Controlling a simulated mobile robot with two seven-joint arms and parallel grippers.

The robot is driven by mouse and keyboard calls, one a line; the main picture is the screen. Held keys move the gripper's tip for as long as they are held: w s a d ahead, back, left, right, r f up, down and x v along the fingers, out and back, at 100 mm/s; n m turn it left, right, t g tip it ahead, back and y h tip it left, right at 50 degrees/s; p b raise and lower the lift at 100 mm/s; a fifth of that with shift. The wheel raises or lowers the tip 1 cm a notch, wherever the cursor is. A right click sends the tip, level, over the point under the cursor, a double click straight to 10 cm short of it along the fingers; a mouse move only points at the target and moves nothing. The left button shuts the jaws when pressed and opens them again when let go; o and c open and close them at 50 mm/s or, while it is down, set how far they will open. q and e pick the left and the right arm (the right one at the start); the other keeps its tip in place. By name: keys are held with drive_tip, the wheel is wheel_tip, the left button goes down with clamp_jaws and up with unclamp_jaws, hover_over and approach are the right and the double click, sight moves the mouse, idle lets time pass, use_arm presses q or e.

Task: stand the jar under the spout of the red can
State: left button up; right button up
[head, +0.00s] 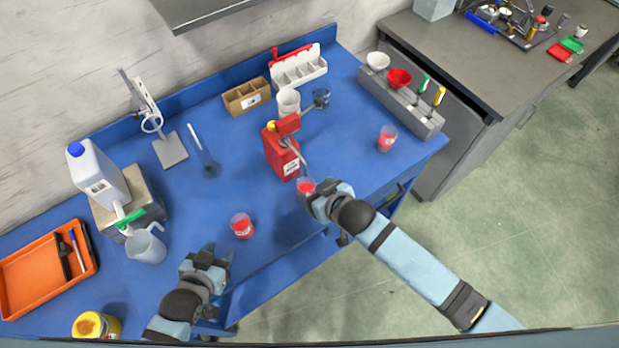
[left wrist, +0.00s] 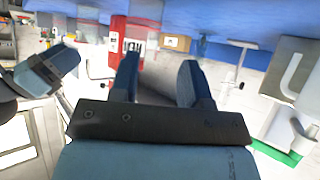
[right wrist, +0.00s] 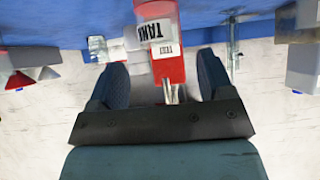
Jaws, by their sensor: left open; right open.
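The red can (head: 281,152) stands mid-table, its grey spout (head: 296,152) slanting down toward the front. A small clear jar with red in it (head: 306,186) stands below the spout's end; exact alignment is hard to tell. My right gripper (head: 314,198) is open just in front of this jar. In the right wrist view the can (right wrist: 170,68) and spout (right wrist: 170,92) show between the open fingers (right wrist: 160,85). My left gripper (head: 208,256) is open and empty near the front edge. The left wrist view also shows the can (left wrist: 121,55).
Similar red-filled jars stand at front centre (head: 242,226) and right (head: 387,139). A white jug (head: 95,175) on a block, a clear pitcher (head: 146,246), an orange tray (head: 20,285) and a yellow tub (head: 97,325) are left. A grey rack (head: 400,105) stands right.

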drive_tip(key=v, duration=0.6)
drive_tip(key=s+d+f+m+t+h, duration=0.1)
drive_tip(key=s+d+f+m, duration=0.1)
drive_tip(key=s+d, duration=0.3)
drive_tip(key=s+d+f+m+t+h, duration=0.1)
drive_tip(key=s+d+f, duration=0.4)
drive_tip(key=d, duration=0.5)
drive_tip(key=shift+m+h, duration=0.6)
drive_tip(key=shift+m, duration=0.1)
